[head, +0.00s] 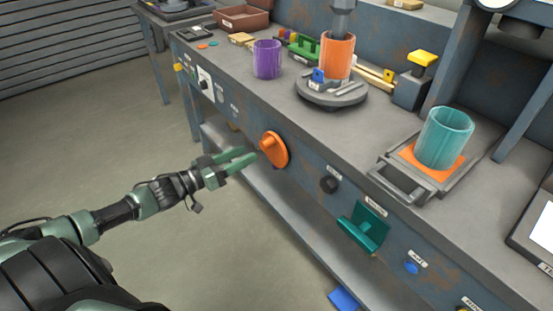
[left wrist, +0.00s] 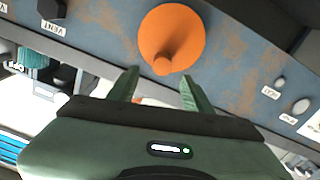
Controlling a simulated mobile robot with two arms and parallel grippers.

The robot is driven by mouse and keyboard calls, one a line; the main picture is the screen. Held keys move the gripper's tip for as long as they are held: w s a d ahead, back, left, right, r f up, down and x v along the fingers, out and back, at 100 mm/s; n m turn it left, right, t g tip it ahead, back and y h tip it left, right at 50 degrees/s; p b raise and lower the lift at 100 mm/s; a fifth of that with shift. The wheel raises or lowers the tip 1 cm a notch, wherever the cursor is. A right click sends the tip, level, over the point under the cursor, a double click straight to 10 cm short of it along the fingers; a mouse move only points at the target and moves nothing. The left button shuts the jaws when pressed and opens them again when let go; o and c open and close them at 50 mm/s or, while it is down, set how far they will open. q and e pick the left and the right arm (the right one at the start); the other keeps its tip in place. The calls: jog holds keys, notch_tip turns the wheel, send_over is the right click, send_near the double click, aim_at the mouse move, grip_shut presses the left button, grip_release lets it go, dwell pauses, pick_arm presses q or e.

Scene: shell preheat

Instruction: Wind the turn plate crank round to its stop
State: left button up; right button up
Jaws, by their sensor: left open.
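The turn plate crank is an orange disc with a knob (head: 273,149) on the front panel of the bench. In the left wrist view the orange crank (left wrist: 172,35) is at the top middle, its knob low on the disc. My left gripper (head: 244,160) is open, just in front of and to the left of the crank. In the left wrist view its two green fingers (left wrist: 160,84) point at the crank, with the knob above and between the tips, apart from it as far as I can tell. The round grey turn plate (head: 332,92) holds an orange cylinder (head: 338,56). My right gripper is not in view.
On the panel, a black knob (head: 329,185) and a teal bracket (head: 364,228) are right of the crank. A purple cup (head: 267,59) stands on the bench. A teal cylinder (head: 444,138) stands on an orange pad in a sliding tray (head: 388,181). The floor at left is clear.

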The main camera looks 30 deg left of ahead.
aim_at(262, 146)
pick_arm(q)
jog(key=b+x, duration=0.1)
jog(key=x, duration=0.6)
jog(key=shift+w+a+f, duration=0.1)
jog(key=shift+w, duration=0.1)
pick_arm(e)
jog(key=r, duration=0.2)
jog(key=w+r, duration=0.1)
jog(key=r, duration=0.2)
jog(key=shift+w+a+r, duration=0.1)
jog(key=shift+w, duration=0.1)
pick_arm(q)
jog(key=shift+c, duration=0.3)
grip_shut()
